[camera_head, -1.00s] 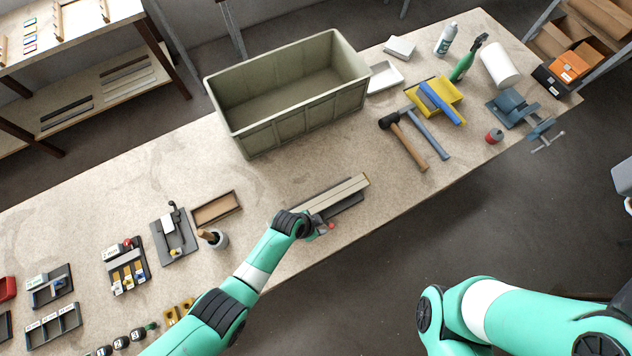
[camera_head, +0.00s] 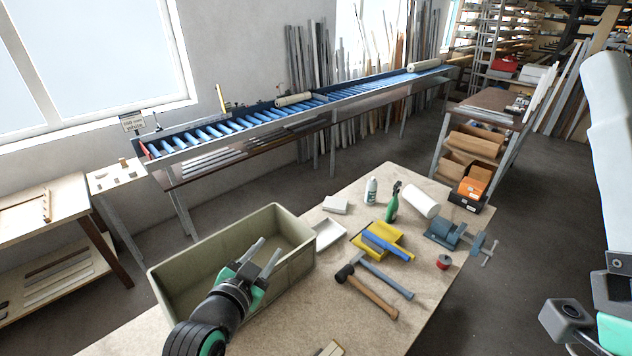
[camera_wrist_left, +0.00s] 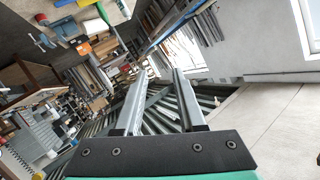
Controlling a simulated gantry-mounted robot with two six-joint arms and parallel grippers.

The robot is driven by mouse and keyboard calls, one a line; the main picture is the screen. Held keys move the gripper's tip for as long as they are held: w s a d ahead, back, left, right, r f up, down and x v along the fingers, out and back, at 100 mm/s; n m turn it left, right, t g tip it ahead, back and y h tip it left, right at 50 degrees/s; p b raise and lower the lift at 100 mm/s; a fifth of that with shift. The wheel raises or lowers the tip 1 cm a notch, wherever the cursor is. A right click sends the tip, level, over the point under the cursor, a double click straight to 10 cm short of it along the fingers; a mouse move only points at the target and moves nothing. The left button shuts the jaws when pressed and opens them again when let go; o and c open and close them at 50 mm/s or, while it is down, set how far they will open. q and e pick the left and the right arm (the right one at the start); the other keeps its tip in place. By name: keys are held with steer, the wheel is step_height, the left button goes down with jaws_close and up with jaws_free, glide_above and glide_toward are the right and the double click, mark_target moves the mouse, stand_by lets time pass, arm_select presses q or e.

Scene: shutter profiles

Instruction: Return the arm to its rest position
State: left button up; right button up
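My left gripper (camera_head: 271,248) is raised above the olive-green bin in the head view, its two grey fingers apart with nothing between them. The left wrist view also shows the two fingers (camera_wrist_left: 160,75) apart and empty. Pale links of my right arm (camera_head: 606,120) rise along the right edge of the head view; I cannot make out its gripper. The end of a light profile (camera_head: 331,349) lies on the workbench at the bottom edge of the head view; the rest is cut off.
The bin (camera_head: 163,294) stands on the workbench (camera_head: 440,280). A blue roller conveyor (camera_head: 270,115) runs along the wall behind.

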arm_select(q)
step_height(320, 180, up, 16)
steer(key=s+a+n+t, duration=0.1)
steer(key=s+a+t, duration=0.2)
steer(key=t, duration=0.1)
steer(key=s+a+r+n+t, duration=0.1)
steer(key=s+r+n+t, duration=0.1)
steer(key=s+r, duration=0.4)
steer(key=s+a+r+n+t+y, duration=0.1)
steer(key=s+a+r+n+t, duration=0.1)
steer(key=s+r+t, duration=0.2)
steer(key=s+a+r+n+t, duration=0.1)
steer(key=s+r+n+t, duration=0.1)
steer(key=s+r, duration=0.8)
step_height(320, 180, up, 2)
steer(key=shift+a+r+t+y, duration=0.2)
steer(key=shift+a+t+y, duration=0.1)
steer(key=shift+t, duration=0.1)
